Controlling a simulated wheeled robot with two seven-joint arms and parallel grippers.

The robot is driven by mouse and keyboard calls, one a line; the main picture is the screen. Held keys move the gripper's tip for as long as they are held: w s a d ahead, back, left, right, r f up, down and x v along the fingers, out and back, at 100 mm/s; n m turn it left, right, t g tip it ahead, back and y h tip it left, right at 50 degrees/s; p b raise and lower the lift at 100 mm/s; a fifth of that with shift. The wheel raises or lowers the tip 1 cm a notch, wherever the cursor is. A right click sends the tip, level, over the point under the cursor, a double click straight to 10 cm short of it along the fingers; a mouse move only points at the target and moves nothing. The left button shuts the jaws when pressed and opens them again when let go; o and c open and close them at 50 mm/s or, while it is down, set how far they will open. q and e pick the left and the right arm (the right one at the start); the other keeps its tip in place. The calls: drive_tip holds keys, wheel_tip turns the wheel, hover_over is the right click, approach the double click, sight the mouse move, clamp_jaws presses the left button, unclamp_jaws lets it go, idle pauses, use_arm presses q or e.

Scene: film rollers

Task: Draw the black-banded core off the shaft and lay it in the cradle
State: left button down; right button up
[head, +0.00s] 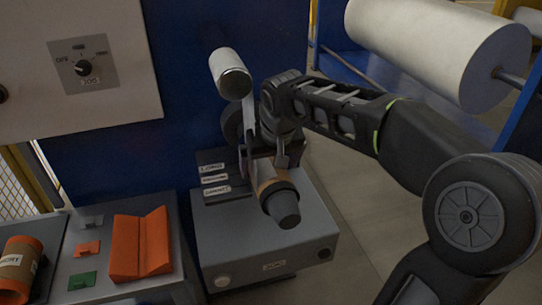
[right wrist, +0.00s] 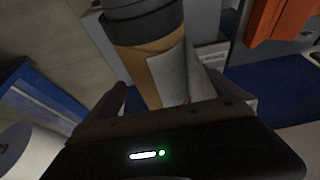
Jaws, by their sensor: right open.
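The tan core (head: 266,174) sits on the shaft, whose dark tapered end (head: 284,208) points toward me above the grey machine box. A black band (head: 276,188) shows around its near end. My right gripper (head: 264,160) is open, its two fingers on either side of the core; contact cannot be told. In the right wrist view the brown core (right wrist: 150,72) runs between the open fingers, with a pale strip (right wrist: 173,75) along it. The orange V-shaped cradle (head: 140,247) lies empty on the grey bench at left. My left gripper is not in view.
An orange labelled roll (head: 20,268) lies in a tray left of the cradle. Small green (head: 82,281) and orange (head: 87,248) pieces lie on the bench. A white roller (head: 230,74) juts out above my gripper. A big white roll (head: 440,45) hangs at upper right.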

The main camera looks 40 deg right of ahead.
drive_tip(key=shift+x, duration=1.7)
drive_tip(key=c, duration=1.7)
